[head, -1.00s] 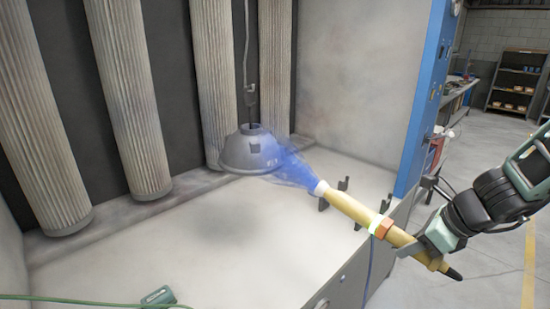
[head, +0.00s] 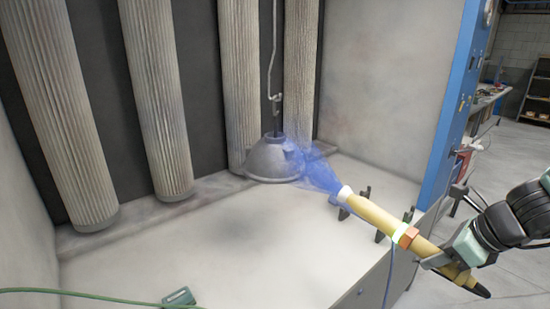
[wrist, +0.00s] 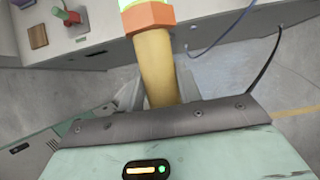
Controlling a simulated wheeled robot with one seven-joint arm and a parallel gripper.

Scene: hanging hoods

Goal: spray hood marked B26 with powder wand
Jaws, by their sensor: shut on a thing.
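A grey dome-shaped hood (head: 272,162) hangs from a hook and rod in the booth, in the head view. No marking can be read on it now. My gripper (head: 462,258) is shut on the yellow powder wand (head: 385,222) near its dark rear end. The wand points up and left, and blue powder (head: 318,172) streams from its white tip onto the hood's right side. The tip is apart from the hood. In the wrist view the wand's yellow body (wrist: 158,70) and orange collar (wrist: 148,17) show ahead of the gripper.
Tall pleated filters (head: 155,95) line the dark back wall. Black brackets (head: 383,230) stand at the booth's front edge, close to the wand. A green cable (head: 90,291) and a small green box (head: 180,297) lie at the front. The booth floor's middle is clear.

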